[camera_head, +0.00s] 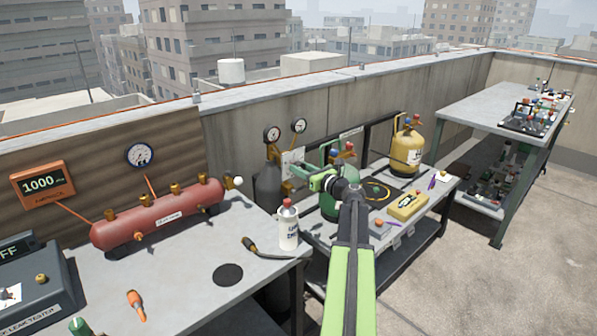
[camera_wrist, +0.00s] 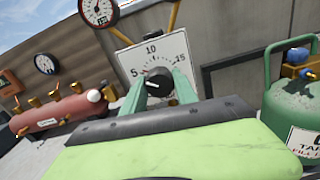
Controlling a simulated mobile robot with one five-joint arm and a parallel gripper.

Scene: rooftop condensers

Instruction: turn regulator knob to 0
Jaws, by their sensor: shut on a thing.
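The regulator knob (camera_wrist: 158,79) is black with a white pointer mark. It sits on a white dial plate (camera_wrist: 150,55) printed with 5, 10 and 15; the rest of the scale is hidden behind my gripper. The pointer mark faces left in the wrist view, somewhat below the 5, though its exact reading is hard to tell. My gripper (camera_wrist: 159,88) has its green fingers on both sides of the knob, shut on it. In the head view the plate (camera_head: 293,160) shows behind my gripper (camera_head: 309,178), and the knob cannot be made out.
Two pressure gauges (camera_head: 272,134) stand above the plate, beside a dark cylinder (camera_head: 268,185). A green tank (camera_wrist: 292,100) stands close on the right. A yellow tank (camera_head: 407,150) is farther right. A red manifold (camera_head: 160,212) lies on the left bench.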

